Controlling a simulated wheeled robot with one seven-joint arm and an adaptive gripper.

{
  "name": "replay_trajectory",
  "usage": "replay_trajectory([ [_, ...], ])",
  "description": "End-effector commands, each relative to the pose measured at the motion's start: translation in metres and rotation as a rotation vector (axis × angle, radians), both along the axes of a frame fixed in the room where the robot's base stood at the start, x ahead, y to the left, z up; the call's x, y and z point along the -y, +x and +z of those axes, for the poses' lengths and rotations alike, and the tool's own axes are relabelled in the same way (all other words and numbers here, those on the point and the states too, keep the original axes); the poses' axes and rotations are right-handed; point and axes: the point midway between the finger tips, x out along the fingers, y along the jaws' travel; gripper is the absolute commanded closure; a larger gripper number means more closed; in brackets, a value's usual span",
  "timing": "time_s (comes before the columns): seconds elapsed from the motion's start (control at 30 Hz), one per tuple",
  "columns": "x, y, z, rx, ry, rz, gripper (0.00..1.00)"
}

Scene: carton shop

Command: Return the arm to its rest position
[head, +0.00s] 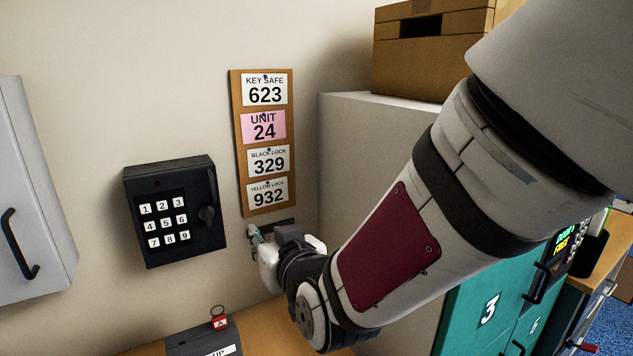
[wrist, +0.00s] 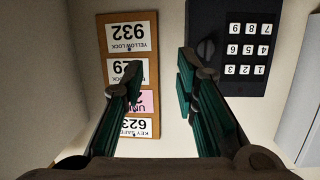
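My arm reaches across the head view from the upper right down to the wall. My gripper (head: 254,234) is near the lower edge of the code board (head: 236,140), largely hidden behind my own wrist. In the wrist view, which is upside down, my gripper (wrist: 160,82) has its two green-padded fingers well apart. The fingers point toward the wall, between the code board (wrist: 154,72) and the black key safe (wrist: 222,88).
The shut black key safe (head: 137,190) hangs on the wall. A grey cabinet (head: 35,190) is at left. A red tag marked A (head: 220,322) is at a dark holder (head: 190,341) below. A carton (head: 390,60) tops a pale block (head: 345,130); teal lockers (head: 470,325) stand right.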

Motion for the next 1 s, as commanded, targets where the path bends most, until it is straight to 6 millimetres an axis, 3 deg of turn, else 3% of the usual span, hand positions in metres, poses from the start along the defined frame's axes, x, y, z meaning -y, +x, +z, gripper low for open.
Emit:
replay_trajectory([
  [0.03, 0.021, 0.004, 0.007, -0.036, -0.01, -0.024, 0.72],
  [0.13, 0.057, 0.001, 0.011, -0.131, -0.046, -0.062, 0.72],
  [0.27, 0.106, -0.013, 0.015, -0.255, -0.09, -0.117, 0.72],
  [0.47, 0.181, -0.059, 0.016, -0.452, -0.154, -0.218, 0.72],
  [0.6, 0.228, -0.106, 0.014, -0.592, -0.188, -0.302, 0.72],
  [0.8, 0.27, -0.17, 0.009, -0.755, -0.216, -0.4, 0.72],
  [1.0, 0.283, -0.197, 0.006, -0.825, -0.224, -0.438, 0.72],
])
